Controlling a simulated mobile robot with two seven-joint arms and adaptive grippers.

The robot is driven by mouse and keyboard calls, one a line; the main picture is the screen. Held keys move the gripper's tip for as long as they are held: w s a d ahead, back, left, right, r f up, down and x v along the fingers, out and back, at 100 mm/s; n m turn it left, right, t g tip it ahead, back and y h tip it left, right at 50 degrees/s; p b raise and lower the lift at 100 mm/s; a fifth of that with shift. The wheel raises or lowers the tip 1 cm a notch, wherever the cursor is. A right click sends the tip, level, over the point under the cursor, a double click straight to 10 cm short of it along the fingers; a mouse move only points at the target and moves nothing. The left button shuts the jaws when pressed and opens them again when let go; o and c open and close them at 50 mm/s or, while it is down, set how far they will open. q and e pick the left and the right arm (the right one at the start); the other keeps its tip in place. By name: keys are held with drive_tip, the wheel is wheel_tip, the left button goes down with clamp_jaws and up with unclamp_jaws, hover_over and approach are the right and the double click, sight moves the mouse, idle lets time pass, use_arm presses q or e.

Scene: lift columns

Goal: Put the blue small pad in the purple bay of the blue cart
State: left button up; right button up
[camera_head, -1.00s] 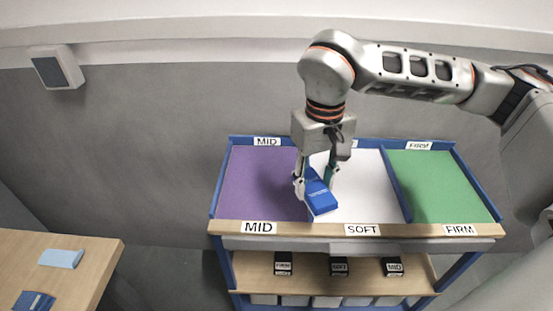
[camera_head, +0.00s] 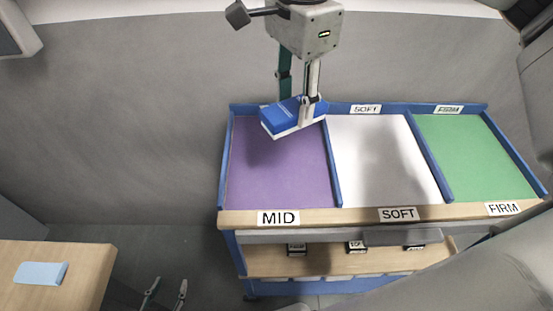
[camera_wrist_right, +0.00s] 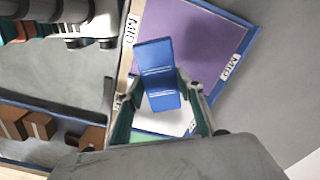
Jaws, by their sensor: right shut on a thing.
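The blue pad (camera_head: 288,116), with a pale underside, is held tilted in my right gripper (camera_head: 299,101). It hangs over the back part of the purple bay (camera_head: 280,180) of the blue cart (camera_head: 224,180). In the right wrist view the pad (camera_wrist_right: 157,75) sits between the two fingers of my right gripper (camera_wrist_right: 160,95), with the purple bay (camera_wrist_right: 195,45) beyond it. The purple bay looks empty and is labelled MID. My left gripper (camera_head: 166,290) shows only its two fingers at the lower edge, apart, with nothing seen between them.
A white SOFT bay (camera_head: 385,160) and a green FIRM bay (camera_head: 465,155) lie to the right, behind low blue dividers. A lower shelf (camera_head: 330,262) holds small labelled boxes. A wooden table (camera_head: 60,255) at lower left carries a light blue pad (camera_head: 40,273).

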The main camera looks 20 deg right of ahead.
sight(278, 111)
drive_tip(key=a+m, duration=0.1)
drive_tip(key=a+m+b, duration=0.1)
drive_tip(key=m, duration=0.1)
drive_tip(key=shift+r, duration=0.35)
drive_tip(key=m, duration=0.1)
drive_tip(key=a+m, duration=0.1)
drive_tip(key=shift+s+r+m, duration=0.15)
drive_tip(key=shift+r+m, duration=0.2)
drive_tip(key=shift+m, duration=0.05)
use_arm(q)
drive_tip(key=f+b, duration=0.1)
drive_tip(key=f, duration=0.2)
drive_tip(key=shift+a+b, duration=0.2)
drive_tip(key=shift+b, duration=0.2)
use_arm(e)
wheel_tip(278, 111, down, 20)
drive_tip(key=shift+r, duration=0.1)
use_arm(q)
drive_tip(key=shift+f, duration=0.1)
use_arm(e)
drive_tip(key=o, duration=0.9)
drive_tip(key=shift+f, duration=0.2)
drive_tip(key=o, duration=0.4)
use_arm(q)
drive_tip(key=shift+w, duration=0.1)
use_arm(e)
drive_tip(key=shift+r, duration=0.15)
